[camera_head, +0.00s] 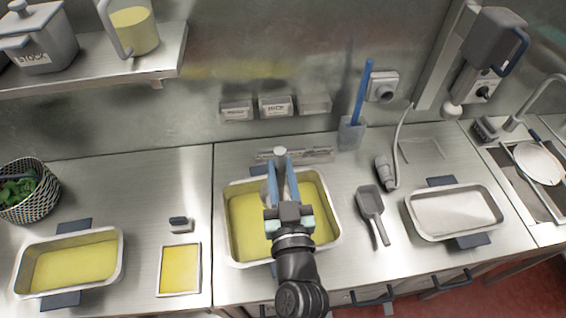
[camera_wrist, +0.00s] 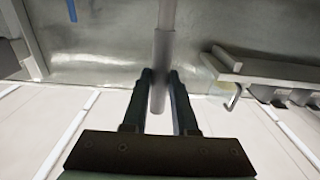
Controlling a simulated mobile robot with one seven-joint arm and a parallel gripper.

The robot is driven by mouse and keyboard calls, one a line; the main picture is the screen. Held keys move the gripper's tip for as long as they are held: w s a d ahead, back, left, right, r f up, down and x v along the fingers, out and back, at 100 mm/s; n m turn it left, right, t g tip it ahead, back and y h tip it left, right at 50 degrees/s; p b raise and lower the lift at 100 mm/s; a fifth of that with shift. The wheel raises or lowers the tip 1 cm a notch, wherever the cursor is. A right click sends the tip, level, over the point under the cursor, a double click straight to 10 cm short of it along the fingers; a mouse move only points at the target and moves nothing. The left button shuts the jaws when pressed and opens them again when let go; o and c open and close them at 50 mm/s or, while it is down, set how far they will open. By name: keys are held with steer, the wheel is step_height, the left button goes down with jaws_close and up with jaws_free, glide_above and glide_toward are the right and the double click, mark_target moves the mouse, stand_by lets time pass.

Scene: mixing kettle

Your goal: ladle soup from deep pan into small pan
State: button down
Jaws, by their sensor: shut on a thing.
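The deep pan (camera_head: 229,245) stands in the middle of the counter and holds yellow soup. My gripper (camera_head: 281,185) is over this pan and shut on the grey ladle handle, whose top end (camera_head: 280,153) shows above the fingers. In the wrist view the handle (camera_wrist: 163,50) runs between the two dark fingers (camera_wrist: 160,92). A grey rounded part shows beside the fingers, but I cannot tell how deep the ladle bowl is or whether it holds soup. A smaller pan (camera_head: 118,262) with yellow contents stands at the left. Another pan (camera_head: 455,212) at the right has a grey interior.
A square tray (camera_head: 180,293) with yellow contents lies left of the deep pan. A grey scoop (camera_head: 370,202) and a hose nozzle (camera_head: 386,170) lie to its right. A blue-handled tool (camera_head: 361,92) stands behind. A shelf (camera_head: 165,63) with a stock pot overhangs the left.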

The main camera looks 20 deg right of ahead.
step_height(320, 180, down, 15)
steer(key=b, duration=1.4)
steer(key=shift+r, duration=0.15)
step_height(320, 180, up, 13)
steer(key=p, duration=1.2)
steer(key=shift+s+r+p, duration=0.1)
steer(key=shift+r+p, duration=0.1)
steer(key=shift+p, duration=0.1)
steer(key=shift+a, duration=0.1)
